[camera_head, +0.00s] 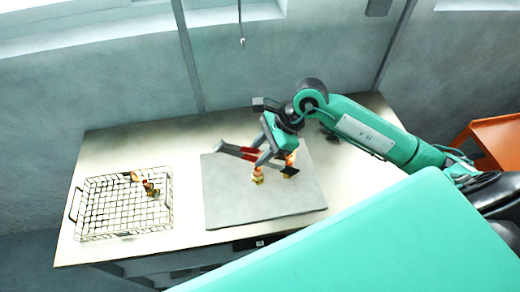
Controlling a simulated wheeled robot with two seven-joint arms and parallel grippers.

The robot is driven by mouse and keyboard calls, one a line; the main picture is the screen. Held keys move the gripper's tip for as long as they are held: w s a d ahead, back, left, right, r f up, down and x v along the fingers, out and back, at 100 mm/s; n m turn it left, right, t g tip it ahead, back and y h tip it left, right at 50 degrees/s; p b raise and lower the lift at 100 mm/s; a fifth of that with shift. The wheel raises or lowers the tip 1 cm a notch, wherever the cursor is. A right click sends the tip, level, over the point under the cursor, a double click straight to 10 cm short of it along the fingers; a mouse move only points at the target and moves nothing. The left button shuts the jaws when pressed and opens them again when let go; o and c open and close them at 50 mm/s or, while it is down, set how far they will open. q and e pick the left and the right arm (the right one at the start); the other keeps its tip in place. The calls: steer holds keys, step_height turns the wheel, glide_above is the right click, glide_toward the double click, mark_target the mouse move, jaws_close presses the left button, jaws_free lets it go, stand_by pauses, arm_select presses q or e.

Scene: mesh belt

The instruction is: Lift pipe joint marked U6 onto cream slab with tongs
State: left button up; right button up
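My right gripper (278,160) is over the grey slab (235,205) in the middle of the table, pointing down and to the left. A dark grey and red tool (238,152), seemingly the tongs, is at its fingers; I cannot tell whether they grip it. A small brass-coloured pipe joint (257,175) is on the slab just below the tool. No U6 marking is readable. The slab looks grey; the tabletop is cream. My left gripper is not in view.
A wire basket (80,208) stands on the left of the cream table (190,135), with several small brass and dark pieces (150,188) in it. A strip of table between basket and slab is clear. An orange object (497,140) is at the far right, off the table.

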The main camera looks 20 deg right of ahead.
step_height(320, 180, up, 10)
steer(key=p, duration=0.3)
steer(key=shift+p, duration=0.3)
